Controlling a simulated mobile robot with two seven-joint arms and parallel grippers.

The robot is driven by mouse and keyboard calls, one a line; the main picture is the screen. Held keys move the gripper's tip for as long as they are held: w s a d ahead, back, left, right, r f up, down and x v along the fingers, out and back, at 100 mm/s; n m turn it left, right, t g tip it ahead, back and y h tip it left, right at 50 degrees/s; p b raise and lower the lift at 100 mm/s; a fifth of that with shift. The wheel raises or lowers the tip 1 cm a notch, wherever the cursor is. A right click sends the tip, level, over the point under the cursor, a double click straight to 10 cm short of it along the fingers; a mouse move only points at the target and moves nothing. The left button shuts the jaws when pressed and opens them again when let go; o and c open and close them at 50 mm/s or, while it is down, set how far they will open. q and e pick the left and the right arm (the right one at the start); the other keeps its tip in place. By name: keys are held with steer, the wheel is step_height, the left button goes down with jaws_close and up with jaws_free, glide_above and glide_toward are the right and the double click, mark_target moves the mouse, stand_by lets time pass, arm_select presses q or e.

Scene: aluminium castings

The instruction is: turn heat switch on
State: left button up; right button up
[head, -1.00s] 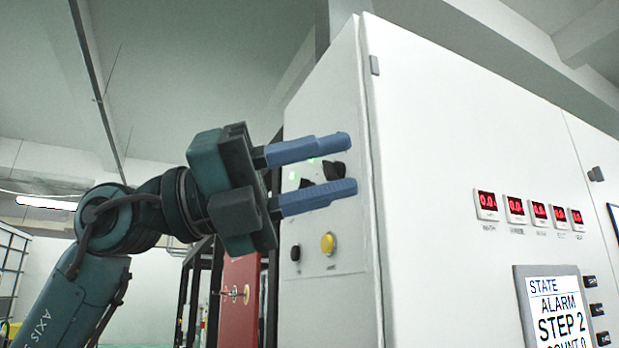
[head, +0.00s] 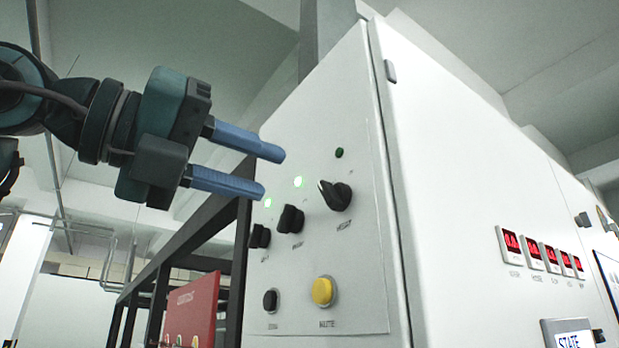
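Three black rotary switches sit in a row on the white cabinet's side panel: a left one (head: 259,236), a middle one (head: 290,219) and a larger-looking right one (head: 335,196). The label under the right one seems to read HEAT, but it is blurred. The lamp (head: 339,153) above the right switch is dark green and unlit. The lamps above the middle switch (head: 298,182) and left switch (head: 267,203) glow green. My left gripper (head: 265,172) is open and empty, its blue fingers up and left of the right switch, not gripping it. My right gripper is out of view.
A yellow button (head: 322,291) and a black button (head: 270,300) sit low on the same panel. Red digital displays (head: 538,253) are on the cabinet's front face. A red box (head: 190,312) and dark frame stand left of the cabinet.

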mark_target(323, 192)
arm_select(q)
steer(key=p+x, duration=0.2)
steer(key=x, duration=0.5)
steer(key=shift+w+d, duration=0.2)
steer(key=shift+w, duration=0.1)
steer(key=shift+c, duration=0.3)
jaws_close()
